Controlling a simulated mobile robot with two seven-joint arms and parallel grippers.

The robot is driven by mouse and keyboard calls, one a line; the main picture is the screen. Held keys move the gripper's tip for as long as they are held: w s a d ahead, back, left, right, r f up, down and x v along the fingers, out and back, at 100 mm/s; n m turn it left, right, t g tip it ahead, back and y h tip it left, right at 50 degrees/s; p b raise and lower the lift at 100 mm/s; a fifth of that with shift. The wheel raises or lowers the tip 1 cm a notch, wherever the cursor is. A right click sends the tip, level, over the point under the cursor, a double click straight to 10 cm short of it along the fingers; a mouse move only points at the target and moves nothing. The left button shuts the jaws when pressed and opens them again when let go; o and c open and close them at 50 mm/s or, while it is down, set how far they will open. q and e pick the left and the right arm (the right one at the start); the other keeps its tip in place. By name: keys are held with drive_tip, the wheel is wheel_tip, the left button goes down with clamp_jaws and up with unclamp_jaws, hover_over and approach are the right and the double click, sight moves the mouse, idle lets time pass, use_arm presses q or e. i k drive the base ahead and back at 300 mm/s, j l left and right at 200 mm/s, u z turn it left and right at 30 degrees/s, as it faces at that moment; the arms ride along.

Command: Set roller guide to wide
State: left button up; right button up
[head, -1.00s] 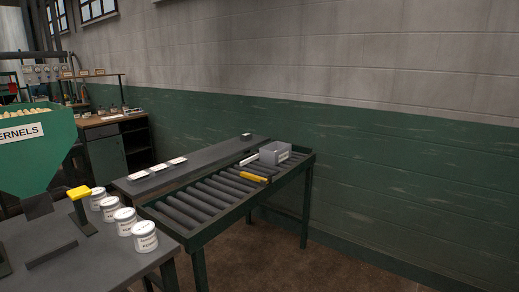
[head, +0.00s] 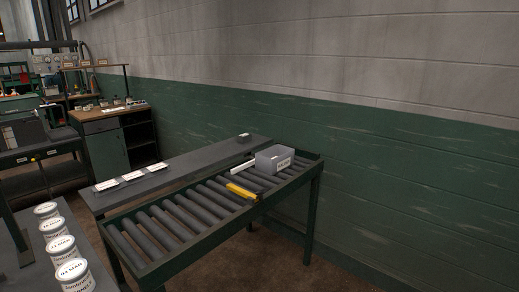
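The roller table (head: 306,168) stands against the green and grey wall, with dark rollers (head: 176,224) in a green frame. A yellow bar (head: 240,190), likely part of the roller guide, lies across the rollers near the right end. A short white piece (head: 243,165) sits just behind it. A grey box with a white label (head: 275,158) is on the rollers at the far right end, beside these pieces. Whether the guide stands wide or narrow I cannot tell. Neither of my grippers shows in the head view.
A long dark shelf (head: 185,172) behind the rollers carries flat white labels and a small dark block (head: 244,137). Several labelled tins (head: 61,248) stand on the table at the lower left. A workbench (head: 112,128) is at the back left. Brown floor shows around the table legs.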

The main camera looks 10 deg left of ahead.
sight(236, 170)
drive_tip(key=i+l+u, duration=0.15)
drive_tip(key=i+l, duration=0.5)
drive_tip(key=i, duration=0.25)
drive_tip(key=i+l+u, duration=0.1)
drive_tip(key=i+l, duration=0.6)
drive_tip(key=i, duration=0.15)
